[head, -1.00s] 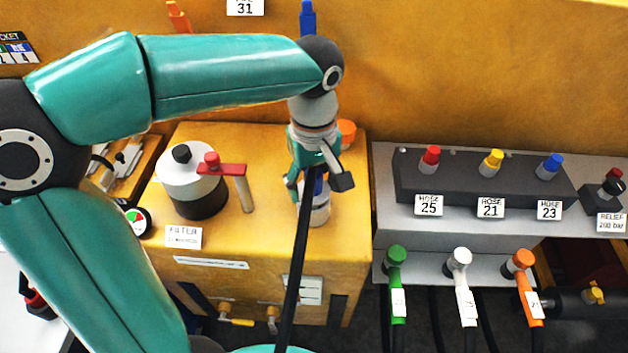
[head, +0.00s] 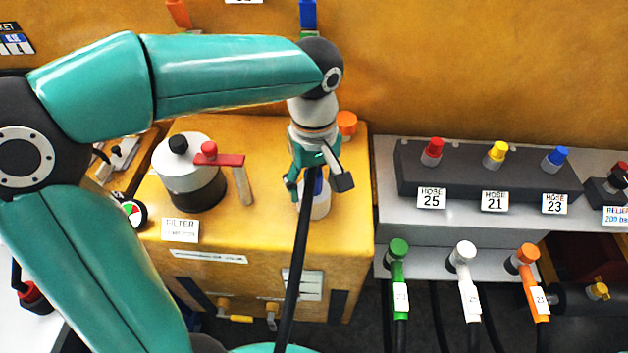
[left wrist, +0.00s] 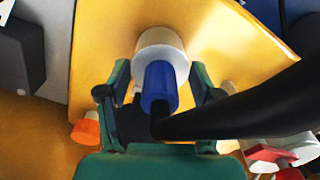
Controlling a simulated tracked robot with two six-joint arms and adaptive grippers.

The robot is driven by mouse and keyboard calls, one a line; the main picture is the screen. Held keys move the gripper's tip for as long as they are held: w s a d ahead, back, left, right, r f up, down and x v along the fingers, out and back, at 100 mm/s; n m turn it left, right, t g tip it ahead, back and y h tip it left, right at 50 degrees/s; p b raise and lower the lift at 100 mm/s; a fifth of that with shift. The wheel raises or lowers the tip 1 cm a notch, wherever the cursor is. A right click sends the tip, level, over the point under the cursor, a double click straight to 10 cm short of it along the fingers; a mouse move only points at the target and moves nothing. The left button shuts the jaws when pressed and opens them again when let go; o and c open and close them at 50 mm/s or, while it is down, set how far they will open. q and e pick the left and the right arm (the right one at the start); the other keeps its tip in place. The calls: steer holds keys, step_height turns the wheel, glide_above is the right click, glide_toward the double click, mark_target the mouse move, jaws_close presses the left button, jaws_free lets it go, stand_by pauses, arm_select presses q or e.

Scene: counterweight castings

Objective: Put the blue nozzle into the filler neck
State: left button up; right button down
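The blue nozzle (head: 319,184) stands upright at the mouth of the white filler neck (head: 322,207) on the yellow tank. In the left wrist view the nozzle (left wrist: 158,85) lies against the middle of the white neck (left wrist: 160,42) and appears to sit in it; the depth is hidden. Its black hose (head: 299,245) hangs toward me, covering part of the nozzle and neck. My left gripper (head: 317,184) is above the neck. In the left wrist view its fingers (left wrist: 162,75) are spread either side of the nozzle with gaps. My right gripper is not in view.
A filter (head: 190,178) with a red-handled lever (head: 222,159) stands left of the neck. An orange cap (head: 347,122) is behind it. Right are a hose block (head: 480,172) and green (head: 398,262), white (head: 464,265) and orange (head: 529,275) nozzles.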

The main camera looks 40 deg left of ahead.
arm_select(q)
steer(key=o, duration=0.4)
steer(key=shift+r, duration=0.1)
step_height(320, 180, up, 11)
steer(key=shift+r, duration=0.4)
stand_by(0.5)
